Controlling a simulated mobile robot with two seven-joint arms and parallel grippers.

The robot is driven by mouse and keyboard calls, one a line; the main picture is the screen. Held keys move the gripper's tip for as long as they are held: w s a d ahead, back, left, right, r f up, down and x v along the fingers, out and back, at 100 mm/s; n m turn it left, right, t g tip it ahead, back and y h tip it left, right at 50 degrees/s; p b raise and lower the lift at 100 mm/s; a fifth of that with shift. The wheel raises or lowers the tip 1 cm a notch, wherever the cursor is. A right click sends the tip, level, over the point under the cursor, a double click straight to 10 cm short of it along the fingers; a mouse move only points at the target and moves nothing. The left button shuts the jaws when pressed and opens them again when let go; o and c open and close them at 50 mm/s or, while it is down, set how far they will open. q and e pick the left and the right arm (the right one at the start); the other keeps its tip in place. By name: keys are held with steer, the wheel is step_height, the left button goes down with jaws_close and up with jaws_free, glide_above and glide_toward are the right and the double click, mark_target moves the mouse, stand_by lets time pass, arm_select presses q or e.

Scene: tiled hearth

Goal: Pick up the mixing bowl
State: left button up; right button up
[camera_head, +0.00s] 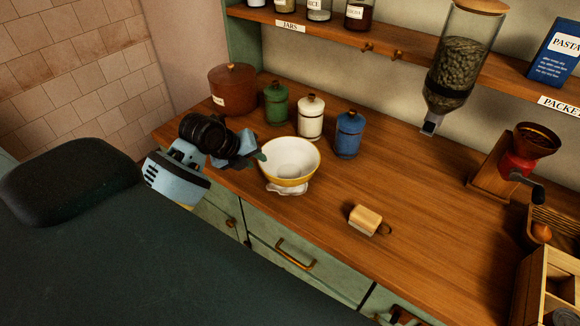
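The mixing bowl (290,158), white inside with a yellow outer side, stands upright on the wooden counter near its front edge. A white item (287,187) shows under its front side; I cannot tell what it is. My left gripper (258,157) is at the left side of the bowl, with its tips close to the rim. Whether the tips touch the rim or have it between them is not clear. My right gripper is not in view.
Behind the bowl stand a brown pot (233,88) and green (276,103), white (311,117) and blue (348,134) canisters. A butter-coloured block (365,220) lies to the right. A coffee grinder (520,160) stands farther right. A shelf (400,58) hangs above.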

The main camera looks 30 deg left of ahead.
mark_target(259, 162)
arm_select(q)
steer(key=shift+x, duration=2.2)
steer(key=shift+w+d+f, duration=0.15)
steer(key=shift+w+f, duration=0.05)
steer(key=shift+w, duration=0.05)
jaws_close()
